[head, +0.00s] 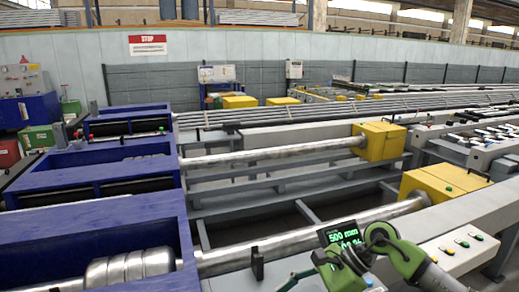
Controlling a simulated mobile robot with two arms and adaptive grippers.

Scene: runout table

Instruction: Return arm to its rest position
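A green and grey jointed arm (408,258) comes in at the bottom right, and I take it to be my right arm. Its green end part (338,272) hangs low at the bottom edge, in front of the runout table. A thin dark-green piece sticks out left of that part. I cannot make out two fingertips, so the gripper's state is unclear. My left arm and gripper are not in view.
A small display reading 500 mm (342,234) stands right beside the arm. A steel bar (290,246) runs behind it to a yellow block (440,182). A button panel (458,245) lies to the right. Blue machine frames (95,225) fill the left.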

